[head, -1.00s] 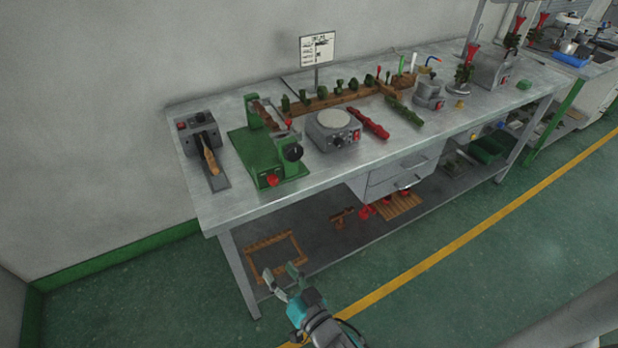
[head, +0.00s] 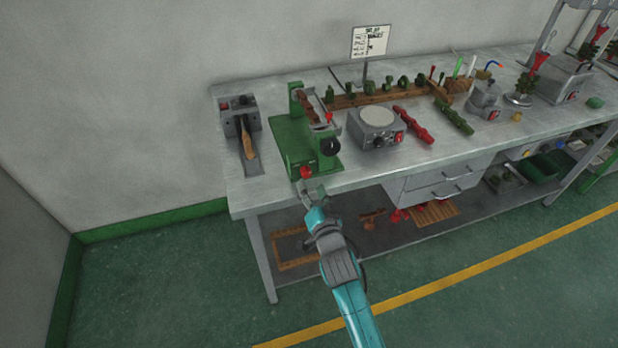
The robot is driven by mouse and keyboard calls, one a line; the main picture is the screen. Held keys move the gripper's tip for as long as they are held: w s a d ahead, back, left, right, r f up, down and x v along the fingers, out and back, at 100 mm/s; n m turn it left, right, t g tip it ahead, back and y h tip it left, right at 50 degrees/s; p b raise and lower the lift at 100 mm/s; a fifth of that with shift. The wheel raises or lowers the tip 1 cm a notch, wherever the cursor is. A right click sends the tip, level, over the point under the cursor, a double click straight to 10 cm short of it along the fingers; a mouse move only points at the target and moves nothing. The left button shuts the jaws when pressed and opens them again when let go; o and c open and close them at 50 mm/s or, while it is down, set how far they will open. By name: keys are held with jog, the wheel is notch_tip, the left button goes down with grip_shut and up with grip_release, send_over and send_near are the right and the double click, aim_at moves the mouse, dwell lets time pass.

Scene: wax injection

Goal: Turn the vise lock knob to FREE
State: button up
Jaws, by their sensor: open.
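The green vise (head: 288,150) stands on the bench near its left end. A round black knob (head: 330,146) is on its right side, and a red knob (head: 306,172) is low at its front edge. I cannot tell which is the lock knob, and no FREE marking is readable. My gripper (head: 311,188) is open and empty, just in front of the red knob at the bench's front edge. Its fingertips look close to the red knob, but I cannot tell whether they touch it.
A grey hot plate (head: 376,128) stands right of the vise, and a grey box with a wooden-handled tool (head: 247,140) stands left. Red (head: 413,125) and green (head: 455,117) moulds lie further right. Drawers (head: 435,182) hang under the bench. The floor in front is clear.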

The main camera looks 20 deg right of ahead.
aim_at(307, 176)
jog(key=shift+w+d, duration=0.1)
jog(key=shift+w, duration=2.2)
grip_shut()
